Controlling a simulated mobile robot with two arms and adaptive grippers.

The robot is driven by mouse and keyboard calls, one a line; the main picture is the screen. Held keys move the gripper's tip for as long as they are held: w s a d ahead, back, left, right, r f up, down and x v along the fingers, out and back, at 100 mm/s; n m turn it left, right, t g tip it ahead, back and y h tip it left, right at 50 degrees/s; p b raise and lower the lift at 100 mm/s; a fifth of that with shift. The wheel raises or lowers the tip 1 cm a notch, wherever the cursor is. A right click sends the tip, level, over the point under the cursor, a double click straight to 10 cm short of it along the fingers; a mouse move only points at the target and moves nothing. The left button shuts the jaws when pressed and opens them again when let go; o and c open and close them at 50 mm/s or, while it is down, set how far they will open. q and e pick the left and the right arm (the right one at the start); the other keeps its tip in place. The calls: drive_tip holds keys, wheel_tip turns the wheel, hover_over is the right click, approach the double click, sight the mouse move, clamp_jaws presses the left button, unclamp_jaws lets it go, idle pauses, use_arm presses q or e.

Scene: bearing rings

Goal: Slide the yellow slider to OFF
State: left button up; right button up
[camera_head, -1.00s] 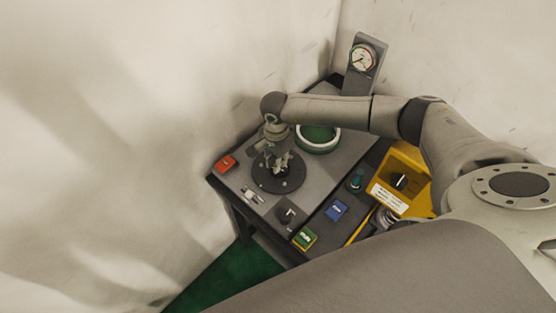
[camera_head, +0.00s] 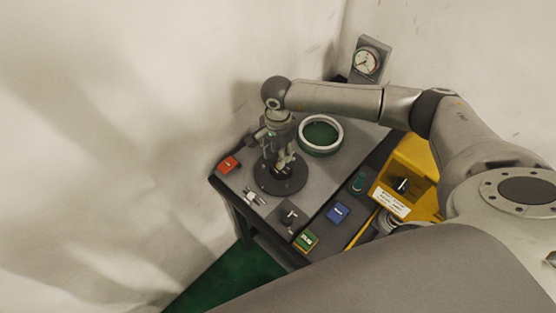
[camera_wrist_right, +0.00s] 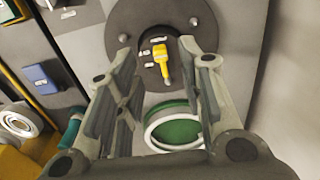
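The yellow slider (camera_wrist_right: 160,58) shows in the right wrist view as a small yellow handle on a dark round plate (camera_wrist_right: 196,22). Small white labels sit around it; their text is too small to read. My right gripper (camera_wrist_right: 158,46) is open, with one finger on each side of the slider in that view. I see no contact with it, and the height gap cannot be told. In the head view my right gripper (camera_head: 281,158) points down over the round plate (camera_head: 289,186) and hides the slider. My left gripper is not in view.
A white ring on a green disc (camera_head: 321,134) lies behind the plate. A red block (camera_head: 229,165), blue block (camera_head: 338,212), green block (camera_head: 305,241) and yellow box (camera_head: 412,172) with a black knob are around. A gauge (camera_head: 367,62) stands at the back.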

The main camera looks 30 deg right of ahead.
wheel_tip(320, 180, up, 7)
idle(0.3)
drive_tip(key=shift+a+f, duration=0.1)
idle(0.4)
